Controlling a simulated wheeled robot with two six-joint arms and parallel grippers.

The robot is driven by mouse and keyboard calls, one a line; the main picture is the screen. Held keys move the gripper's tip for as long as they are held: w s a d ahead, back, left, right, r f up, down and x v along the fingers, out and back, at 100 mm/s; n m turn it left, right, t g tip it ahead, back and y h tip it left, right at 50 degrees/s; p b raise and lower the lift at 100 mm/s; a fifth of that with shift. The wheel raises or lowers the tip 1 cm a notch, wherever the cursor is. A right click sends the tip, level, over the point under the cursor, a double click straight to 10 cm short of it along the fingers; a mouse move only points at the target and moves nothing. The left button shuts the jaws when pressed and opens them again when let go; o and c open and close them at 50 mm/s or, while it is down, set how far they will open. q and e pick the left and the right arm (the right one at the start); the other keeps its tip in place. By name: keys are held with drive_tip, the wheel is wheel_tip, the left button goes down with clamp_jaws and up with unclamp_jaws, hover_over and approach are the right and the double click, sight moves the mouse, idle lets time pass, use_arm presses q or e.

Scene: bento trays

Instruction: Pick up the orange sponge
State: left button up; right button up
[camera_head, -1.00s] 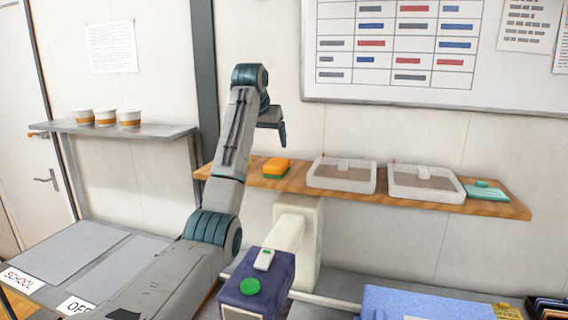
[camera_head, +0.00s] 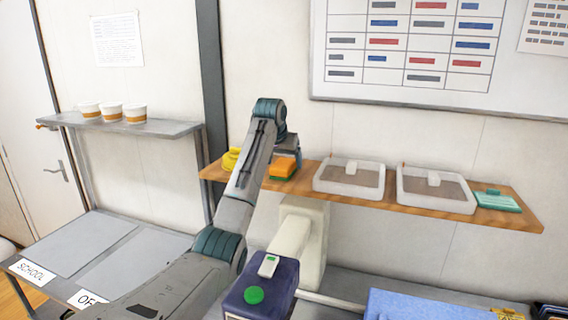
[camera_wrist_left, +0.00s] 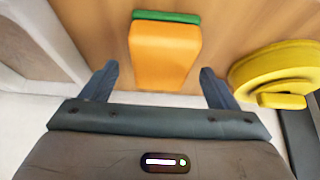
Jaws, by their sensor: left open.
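The orange sponge (camera_head: 283,167) with a green layer lies on the wooden wall shelf (camera_head: 410,197), towards its left end. It also shows in the left wrist view (camera_wrist_left: 164,55), with its green layer (camera_wrist_left: 166,17) at the far side. My left gripper (camera_wrist_left: 158,85) is open, with one finger on each side of the sponge's near end and a gap to both. In the head view my left gripper (camera_head: 288,160) is at the sponge and partly covers it. My right gripper is not in view.
A yellow round object (camera_wrist_left: 280,75) lies right beside the sponge in the wrist view, close to one finger.

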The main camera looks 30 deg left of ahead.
use_arm(q)
drive_tip(key=shift+w+f, duration=0.25)
drive_tip(key=shift+f, duration=0.05)
drive_tip(key=shift+a+f+p, duration=0.1)
drive_tip(key=shift+f+p, duration=0.25)
drive_tip(key=shift+p, duration=0.05)
drive_tip(key=shift+w+f, duration=0.15)
drive_tip(key=shift+f, duration=0.1)
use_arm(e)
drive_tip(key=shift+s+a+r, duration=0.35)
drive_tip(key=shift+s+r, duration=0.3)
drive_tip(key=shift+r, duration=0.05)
use_arm(q)
drive_tip(key=shift+f, duration=0.2)
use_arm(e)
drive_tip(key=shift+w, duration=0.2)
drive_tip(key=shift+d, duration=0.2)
use_arm(q)
drive_tip(key=shift+c, duration=0.4)
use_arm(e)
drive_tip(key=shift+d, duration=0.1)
use_arm(q)
drive_tip(key=c, duration=1)
